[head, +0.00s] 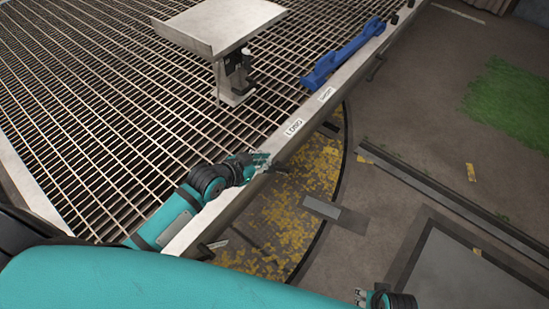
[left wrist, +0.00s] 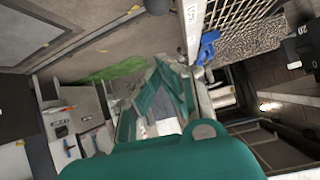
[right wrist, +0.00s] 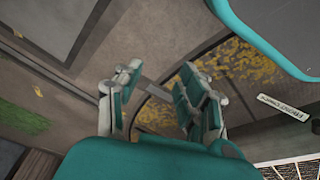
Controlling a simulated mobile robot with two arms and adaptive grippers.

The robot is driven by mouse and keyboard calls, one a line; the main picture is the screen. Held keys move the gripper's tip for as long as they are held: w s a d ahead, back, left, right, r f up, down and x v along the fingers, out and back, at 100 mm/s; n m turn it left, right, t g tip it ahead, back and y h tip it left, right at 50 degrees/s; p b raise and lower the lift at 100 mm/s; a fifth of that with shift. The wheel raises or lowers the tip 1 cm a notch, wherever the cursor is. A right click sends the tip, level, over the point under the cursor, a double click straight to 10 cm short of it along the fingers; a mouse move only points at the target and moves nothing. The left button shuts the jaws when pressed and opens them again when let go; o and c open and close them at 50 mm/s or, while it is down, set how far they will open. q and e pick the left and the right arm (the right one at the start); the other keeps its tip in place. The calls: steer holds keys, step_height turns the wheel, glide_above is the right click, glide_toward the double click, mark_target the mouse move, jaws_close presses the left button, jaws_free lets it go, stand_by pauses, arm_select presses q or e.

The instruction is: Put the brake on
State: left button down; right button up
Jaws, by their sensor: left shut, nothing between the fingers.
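I cannot identify a brake for certain. A small dark handle-like part (head: 280,168) sticks out at the side of the platform's edge beam, right beside my left gripper (head: 263,159). I cannot tell whether they touch. The left gripper is shut and empty at the beam; its closed fingers also show in the left wrist view (left wrist: 165,98). Another dark part (head: 374,68) sits further along the beam's outer side. My right gripper (head: 361,297) is low at the bottom of the head view, away from the beam. Its fingers stand apart, empty, in the right wrist view (right wrist: 155,100).
The grated platform (head: 100,90) carries a metal tray on a post (head: 215,25) and a blue bar-shaped tool (head: 343,55). White labels (head: 293,128) sit on the edge beam. Yellow leaves (head: 275,225) lie in the curved pit below. Open floor (head: 420,110) lies to the right.

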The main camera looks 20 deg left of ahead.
arm_select(q)
steer(key=shift+w+a+r+t, duration=0.2)
steer(key=shift+w+a+t, duration=0.15)
steer(key=shift+w, duration=0.4)
arm_select(e)
steer(key=shift+s+f, duration=0.15)
steer(key=shift+f, duration=0.5)
arm_select(q)
steer(key=b, duration=0.3)
glide_above(273, 167)
steer(key=w+d, duration=0.2)
steer(key=w, duration=0.2)
step_height(273, 167, down, 6)
steer(key=r, duration=0.1)
steer(key=shift+s+a+f+b, duration=0.25)
steer(key=shift+s+a+f, duration=0.25)
steer(key=shift+s+f, duration=0.2)
steer(key=shift+s+a+f+b, duration=0.2)
steer(key=shift+s+a+f, duration=0.35)
steer(key=shift+f, duration=0.15)
arm_select(e)
steer(key=w+v, duration=0.3)
steer(key=v, duration=1)
steer(key=shift+w+r+t, duration=0.2)
steer(key=shift+r+t, duration=0.2)
